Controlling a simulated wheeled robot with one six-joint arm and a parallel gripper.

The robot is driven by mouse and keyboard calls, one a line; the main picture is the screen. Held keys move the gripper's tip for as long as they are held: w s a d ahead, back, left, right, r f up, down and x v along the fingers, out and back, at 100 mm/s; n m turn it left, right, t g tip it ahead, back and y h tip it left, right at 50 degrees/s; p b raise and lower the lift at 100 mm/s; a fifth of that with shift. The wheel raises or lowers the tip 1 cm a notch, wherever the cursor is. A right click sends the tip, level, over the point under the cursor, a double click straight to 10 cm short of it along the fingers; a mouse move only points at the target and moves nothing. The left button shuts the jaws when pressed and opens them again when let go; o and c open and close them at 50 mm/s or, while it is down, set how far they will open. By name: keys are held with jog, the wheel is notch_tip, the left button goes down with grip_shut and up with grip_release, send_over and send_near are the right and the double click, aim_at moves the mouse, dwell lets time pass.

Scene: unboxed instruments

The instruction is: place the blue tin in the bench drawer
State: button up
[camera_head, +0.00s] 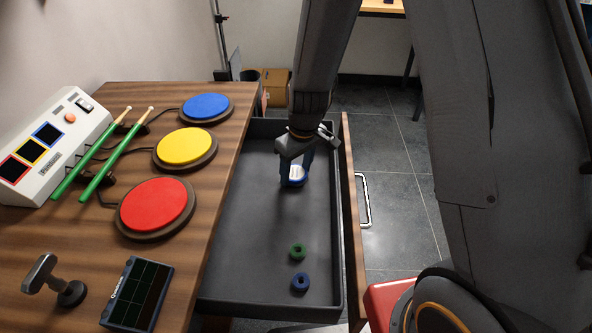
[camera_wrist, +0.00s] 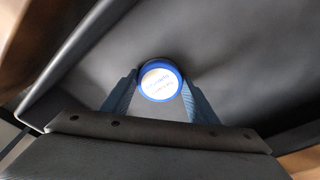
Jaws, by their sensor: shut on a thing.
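The blue tin (camera_head: 297,173) has a blue rim and a white top. My gripper (camera_head: 295,165) points down and is shut on it, inside the outline of the open bench drawer (camera_head: 255,230). In the wrist view the tin (camera_wrist: 160,82) sits between the two blue fingertips, its white labelled face toward the camera. The drawer is dark grey inside, with a wooden front on the right that bears a metal handle (camera_head: 364,200). I cannot tell whether the tin touches the drawer floor.
A green ring (camera_head: 298,251) and a blue ring (camera_head: 301,282) lie in the drawer's near part. The bench (camera_head: 225,145) on the left holds red (camera_head: 155,205), yellow (camera_head: 185,146) and blue (camera_head: 206,106) pads, green sticks (camera_head: 103,172) and a white control box (camera_head: 50,150). The drawer's middle floor is clear.

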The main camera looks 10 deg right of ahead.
aim_at(300, 177)
jog(key=shift+f, duration=0.1)
jog(key=o, duration=1.1)
jog(key=shift+o, duration=0.2)
notch_tip(300, 177, up, 12)
jog(key=s+d+p, duration=0.1)
jog(key=s+p, duration=0.1)
jog(key=s+d+r+m, duration=0.3)
jog(key=s+r, duration=0.2)
jog(key=s, duration=0.4)
jog(key=s+d+r+m+g, duration=0.1)
jog(key=s+d+r+m, duration=0.2)
jog(key=s, duration=0.6)
notch_tip(300, 177, up, 2)
jog(key=shift+s+d+h, duration=0.3)
jog(key=shift+s+d, duration=0.1)
jog(key=shift+d, duration=0.35)
jog(key=shift+r, duration=0.1)
